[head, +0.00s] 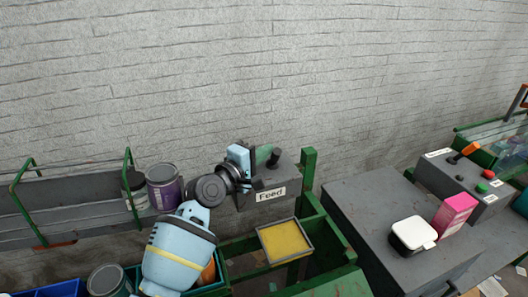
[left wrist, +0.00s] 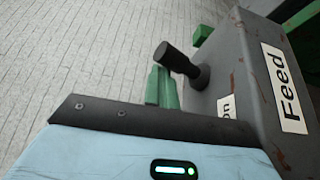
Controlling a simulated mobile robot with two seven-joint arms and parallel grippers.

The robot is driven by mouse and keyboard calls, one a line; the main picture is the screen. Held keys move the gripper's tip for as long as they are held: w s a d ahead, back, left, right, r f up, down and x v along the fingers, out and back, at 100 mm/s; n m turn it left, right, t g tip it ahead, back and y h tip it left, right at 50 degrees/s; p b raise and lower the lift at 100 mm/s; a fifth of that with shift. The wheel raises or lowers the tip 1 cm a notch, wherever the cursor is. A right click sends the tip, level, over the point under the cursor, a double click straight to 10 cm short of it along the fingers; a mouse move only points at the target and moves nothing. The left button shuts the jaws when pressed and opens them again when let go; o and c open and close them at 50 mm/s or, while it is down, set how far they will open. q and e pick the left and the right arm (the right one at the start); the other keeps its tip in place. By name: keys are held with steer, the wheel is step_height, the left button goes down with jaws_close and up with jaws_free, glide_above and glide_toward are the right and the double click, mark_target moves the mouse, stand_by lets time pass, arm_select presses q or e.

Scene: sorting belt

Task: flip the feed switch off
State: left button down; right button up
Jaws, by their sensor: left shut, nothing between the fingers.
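The feed switch is a grey box (head: 284,172) with a white "Feed" label, fixed by a green post. Its black lever (head: 273,157) stands up from the top in the head view. In the left wrist view the lever (left wrist: 178,60) leans out from the box (left wrist: 240,60), with a partly hidden "On" label (left wrist: 226,107) beside its base. My left gripper (head: 257,183) is shut and empty, close to the left side of the box. I cannot tell whether it touches the box or lever. My right gripper is out of view.
A green-framed grey chute (head: 85,213) holds a purple can (head: 164,188) and a dark jar (head: 134,190). A yellow tray (head: 285,240) lies below the switch.

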arm_select(q)
steer(key=shift+s+f, duration=0.1)
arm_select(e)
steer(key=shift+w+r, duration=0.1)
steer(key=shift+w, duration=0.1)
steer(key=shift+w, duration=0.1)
arm_select(q)
steer(key=shift+s+a, duration=0.2)
steer(key=v, duration=0.5)
steer(key=shift+s+a+p, duration=0.25)
steer(key=shift+a+p, duration=0.05)
steer(key=shift+p, duration=0.1)
steer(key=shift+s+a, duration=0.45)
steer(key=shift+s, duration=0.05)
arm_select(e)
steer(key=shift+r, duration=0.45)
